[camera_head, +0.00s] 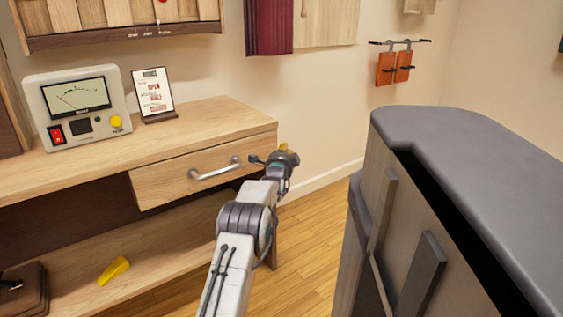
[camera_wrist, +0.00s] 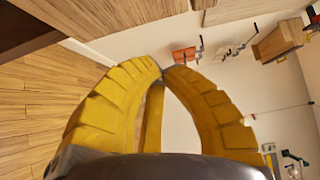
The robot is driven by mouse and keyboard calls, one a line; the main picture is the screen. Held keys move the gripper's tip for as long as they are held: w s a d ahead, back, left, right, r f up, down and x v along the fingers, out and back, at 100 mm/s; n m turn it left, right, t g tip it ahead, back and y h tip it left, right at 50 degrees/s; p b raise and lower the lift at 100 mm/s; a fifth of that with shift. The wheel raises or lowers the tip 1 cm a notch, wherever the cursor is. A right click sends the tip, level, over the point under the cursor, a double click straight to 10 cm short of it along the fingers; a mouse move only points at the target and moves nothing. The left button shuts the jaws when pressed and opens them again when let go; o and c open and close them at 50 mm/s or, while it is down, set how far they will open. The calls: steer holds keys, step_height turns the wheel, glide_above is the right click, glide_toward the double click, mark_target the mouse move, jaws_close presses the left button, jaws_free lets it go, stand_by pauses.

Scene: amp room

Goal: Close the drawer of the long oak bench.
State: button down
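The long oak bench (camera_head: 200,120) runs along the wall at the left in the head view. Its drawer (camera_head: 160,185) is at the bench's right end, with a metal bar handle (camera_head: 215,170) on its front. The drawer front lies close under the edge of the bench top; I cannot tell how large any gap is. My gripper (camera_head: 286,152) is just right of the drawer's right end, and the arm hides the drawer's lower right part. In the wrist view the yellow fingers (camera_wrist: 162,72) meet at their tips with nothing between them.
A meter box (camera_head: 78,105) and a small sign (camera_head: 153,95) stand on the bench. A yellow object (camera_head: 113,270) lies on the lower shelf. A large grey-topped case (camera_head: 470,160) stands close on the right. Wooden floor (camera_head: 310,230) is open between.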

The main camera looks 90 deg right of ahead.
steer(key=w+a+p, duration=0.1)
steer(key=a, duration=0.6)
steer(key=shift+a, duration=0.15)
stand_by(0.4)
